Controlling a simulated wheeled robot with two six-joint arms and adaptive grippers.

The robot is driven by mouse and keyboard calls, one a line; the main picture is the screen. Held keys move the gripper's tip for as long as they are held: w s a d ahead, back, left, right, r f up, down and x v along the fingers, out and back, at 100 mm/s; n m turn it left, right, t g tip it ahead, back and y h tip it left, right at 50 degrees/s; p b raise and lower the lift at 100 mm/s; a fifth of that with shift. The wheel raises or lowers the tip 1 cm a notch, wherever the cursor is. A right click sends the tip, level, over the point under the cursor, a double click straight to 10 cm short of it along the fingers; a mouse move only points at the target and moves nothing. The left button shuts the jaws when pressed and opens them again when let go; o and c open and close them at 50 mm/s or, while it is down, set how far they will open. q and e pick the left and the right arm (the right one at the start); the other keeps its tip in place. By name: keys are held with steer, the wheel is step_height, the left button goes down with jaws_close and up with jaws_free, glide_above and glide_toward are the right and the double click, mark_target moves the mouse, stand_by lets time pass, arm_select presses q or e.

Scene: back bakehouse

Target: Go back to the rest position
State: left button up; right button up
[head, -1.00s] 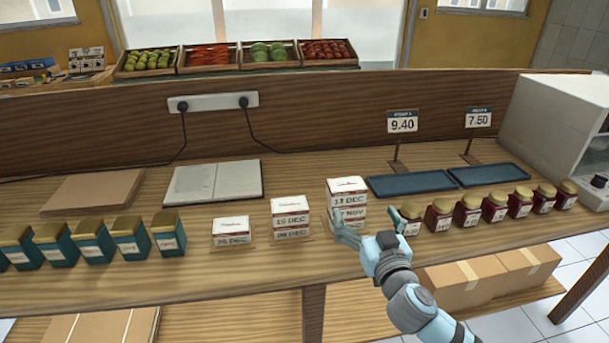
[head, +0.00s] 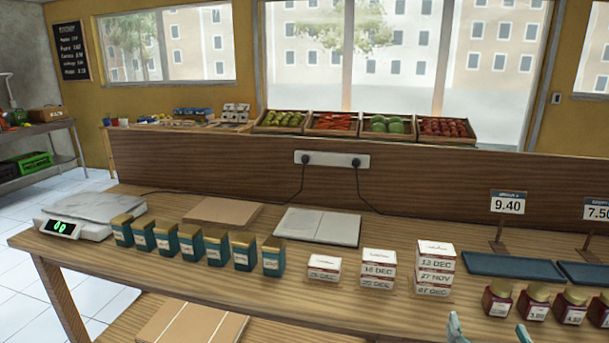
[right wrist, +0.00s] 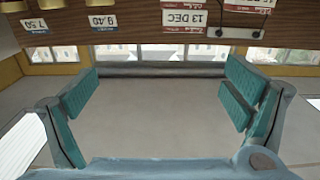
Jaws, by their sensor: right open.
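A stack of three white boxes (head: 434,268) stands on the counter (head: 330,290), the top one marked 13 DEC. That label also shows upside down in the right wrist view (right wrist: 184,19). A two-box stack (head: 378,268) and a single box (head: 324,267) stand to its left. My left gripper is not in view.
Red jars (head: 537,302) line the counter's right part, before blue trays (head: 513,266) and price signs (head: 507,205). Cardboard (head: 190,325) lies below.

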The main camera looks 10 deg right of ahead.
steer(key=s+d+f+n+g+y, duration=0.1)
steer(key=s+d+f+n+g, duration=0.2)
steer(key=f, duration=0.9)
steer(key=s+f+n+g, duration=0.1)
steer(key=s+f+g, duration=0.25)
steer(key=f, duration=0.85)
steer(key=s+d+f+n+g+y, duration=0.15)
steer(key=s+f, duration=0.25)
steer(key=f, duration=0.8)
steer(key=s+a+f+g, duration=0.4)
steer(key=s+f, duration=0.8)
steer(key=s, duration=0.1)
steer(key=s+a+f+g+y, duration=0.1)
steer(key=s+a+f+g, duration=0.1)
steer(key=s+a, duration=0.4)
steer(key=s+a+f+m+g+y, duration=0.1)
steer(key=s+a+f, duration=0.3)
steer(key=s, duration=0.6)
steer(key=shift+s+a+f+g, duration=0.25)
steer(key=shift+a+g, duration=0.15)
steer(key=shift+a, duration=0.6)
